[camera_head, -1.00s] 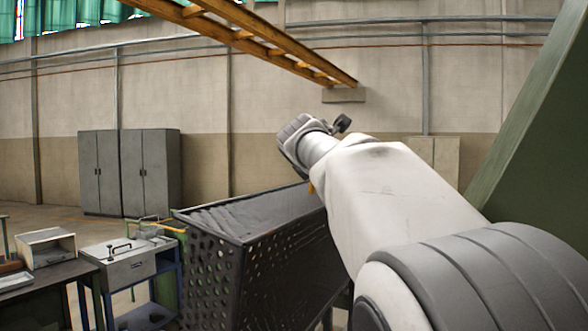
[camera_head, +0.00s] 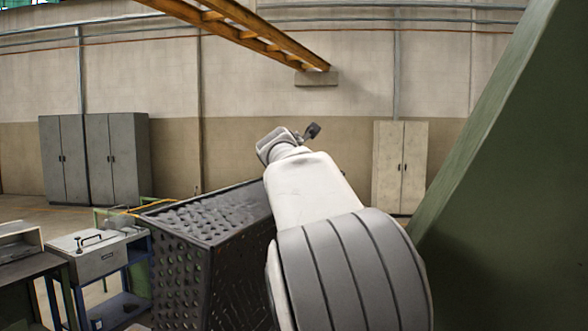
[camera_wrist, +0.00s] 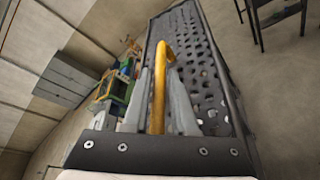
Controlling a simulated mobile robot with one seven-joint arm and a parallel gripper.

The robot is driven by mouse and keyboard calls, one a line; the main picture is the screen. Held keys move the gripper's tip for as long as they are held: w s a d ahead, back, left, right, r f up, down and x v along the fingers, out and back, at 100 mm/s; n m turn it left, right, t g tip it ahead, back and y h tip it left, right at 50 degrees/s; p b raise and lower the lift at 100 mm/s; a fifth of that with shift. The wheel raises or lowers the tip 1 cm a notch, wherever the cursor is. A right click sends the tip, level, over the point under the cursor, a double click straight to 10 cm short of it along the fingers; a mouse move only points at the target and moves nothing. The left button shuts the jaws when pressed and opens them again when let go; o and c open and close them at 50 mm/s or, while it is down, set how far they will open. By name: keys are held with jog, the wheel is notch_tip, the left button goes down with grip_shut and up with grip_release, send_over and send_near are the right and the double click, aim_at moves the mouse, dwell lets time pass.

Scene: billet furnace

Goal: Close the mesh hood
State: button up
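The mesh hood is a dark perforated metal box (camera_head: 205,285) at lower centre-left in the head view. Its perforated top (camera_head: 212,212) is seen from above, and its right part is hidden behind my arm. In the wrist view its holed panel (camera_wrist: 200,55) runs up and away from my gripper. A yellow bar handle (camera_wrist: 158,85) with a bent far end stands between the fingers of my gripper (camera_wrist: 163,75). The two grey fingers close in on both sides of it, seemingly touching it. In the head view the fingers are hidden behind my arm.
A grey box on a blue stand (camera_head: 95,258) and a dark table (camera_head: 25,270) stand left of the hood. Grey cabinets (camera_head: 95,160) and a pale cabinet (camera_head: 400,165) line the back wall. A large green sloped structure (camera_head: 510,200) fills the right side.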

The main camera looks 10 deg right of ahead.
grip_shut()
dwell(1.1)
